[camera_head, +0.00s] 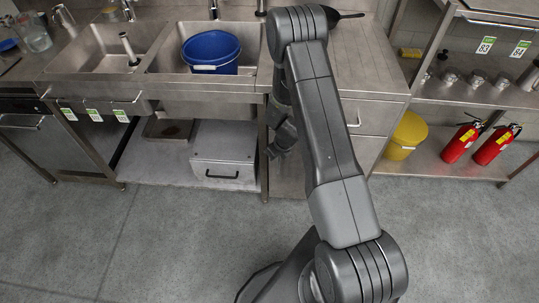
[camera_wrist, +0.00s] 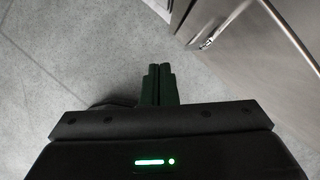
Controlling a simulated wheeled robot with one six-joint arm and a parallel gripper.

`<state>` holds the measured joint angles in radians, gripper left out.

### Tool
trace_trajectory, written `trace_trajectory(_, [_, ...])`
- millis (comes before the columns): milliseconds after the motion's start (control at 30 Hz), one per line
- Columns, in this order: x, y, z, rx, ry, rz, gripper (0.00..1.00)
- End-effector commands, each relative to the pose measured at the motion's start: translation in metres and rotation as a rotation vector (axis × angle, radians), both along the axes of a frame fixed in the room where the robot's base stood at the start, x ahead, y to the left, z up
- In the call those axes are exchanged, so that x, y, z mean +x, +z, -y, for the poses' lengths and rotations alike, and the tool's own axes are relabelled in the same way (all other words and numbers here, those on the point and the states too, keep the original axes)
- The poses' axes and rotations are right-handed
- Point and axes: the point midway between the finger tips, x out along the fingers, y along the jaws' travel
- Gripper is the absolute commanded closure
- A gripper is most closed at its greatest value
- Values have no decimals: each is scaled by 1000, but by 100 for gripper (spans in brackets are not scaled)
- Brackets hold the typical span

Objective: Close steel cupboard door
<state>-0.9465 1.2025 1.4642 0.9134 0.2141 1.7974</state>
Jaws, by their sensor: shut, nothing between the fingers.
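The steel cupboard (camera_head: 375,118) stands right of the sinks, with a drawer-like front and bar handle at its top right. My arm hides much of its front, so I cannot tell how far the door is open. In the wrist view a steel panel, apparently the cupboard door (camera_wrist: 235,22), shows at upper right with a bright handle (camera_wrist: 210,40). My gripper (camera_head: 272,152) hangs pointing down in front of the cupboard's left part. Its fingers (camera_wrist: 158,72) are together and empty, over bare floor, left of the panel and apart from it in the wrist view.
A blue bucket (camera_head: 210,52) sits in a sink. A steel box (camera_head: 224,155) stands on the shelf below. Right of the cupboard are a yellow bucket (camera_head: 405,137) and two red fire extinguishers (camera_head: 461,142). The grey floor (camera_head: 160,245) in front is clear.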

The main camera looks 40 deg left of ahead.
Motion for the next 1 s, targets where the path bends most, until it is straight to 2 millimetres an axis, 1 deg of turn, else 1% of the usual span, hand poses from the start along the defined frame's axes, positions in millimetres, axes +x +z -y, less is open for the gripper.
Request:
trace_trajectory(33, [3, -2, 5, 0, -4, -1, 100])
trace_trajectory(100, [-1, 12, 5, 2, 0, 1, 100])
trace_trajectory(267, [-9, 34, 10, 1, 0, 0, 100])
trace_trajectory(500, [-21, 71, 18, 2, 0, 0, 100])
trace_trajectory(600, [-25, 83, 21, 1, 0, 0, 100])
trace_trajectory(767, [-28, 92, 24, 0, -1, -1, 100])
trace_trajectory(1000, [-29, 93, 24, 0, -1, -1, 100])
